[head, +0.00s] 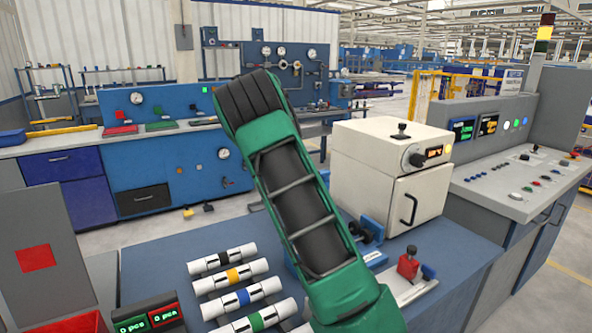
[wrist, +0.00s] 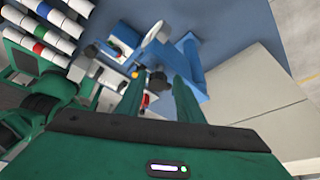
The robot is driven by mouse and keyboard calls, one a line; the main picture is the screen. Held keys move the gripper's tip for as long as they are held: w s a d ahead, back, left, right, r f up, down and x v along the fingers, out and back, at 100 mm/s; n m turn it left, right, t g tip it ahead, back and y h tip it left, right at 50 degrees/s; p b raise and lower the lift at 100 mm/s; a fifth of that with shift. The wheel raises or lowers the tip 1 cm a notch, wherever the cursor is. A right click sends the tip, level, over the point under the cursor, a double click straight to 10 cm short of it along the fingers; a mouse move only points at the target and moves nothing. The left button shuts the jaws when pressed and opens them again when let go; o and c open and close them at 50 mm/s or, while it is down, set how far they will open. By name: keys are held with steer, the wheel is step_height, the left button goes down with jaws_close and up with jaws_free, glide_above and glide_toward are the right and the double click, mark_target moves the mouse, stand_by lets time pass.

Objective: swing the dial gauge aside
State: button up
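A blue fixture (wrist: 190,55) stands on the blue bench top in the wrist view. A white rounded part (wrist: 157,27) at its upper end may be the dial gauge, seen edge-on; I see no dial face. My gripper (wrist: 157,84) points toward the fixture with its two green fingers apart. A dark knob shows between the fingertips, and I cannot tell whether either finger touches it. In the head view, part of the blue fixture (head: 367,232) shows right of my green arm, which hides my gripper and the rest of the fixture.
Several white pipes with coloured bands (head: 240,297) lie left of my arm. A cream oven-like box (head: 388,170) stands behind the fixture. A red-handled clamp (head: 408,266) sits right of it. A counter with red and green displays (head: 148,316) is at lower left.

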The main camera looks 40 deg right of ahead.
stand_by(0.3)
steer(key=v, duration=1)
steer(key=shift+w+r, duration=0.2)
steer(key=shift+r, duration=0.1)
steer(key=shift+a, duration=0.1)
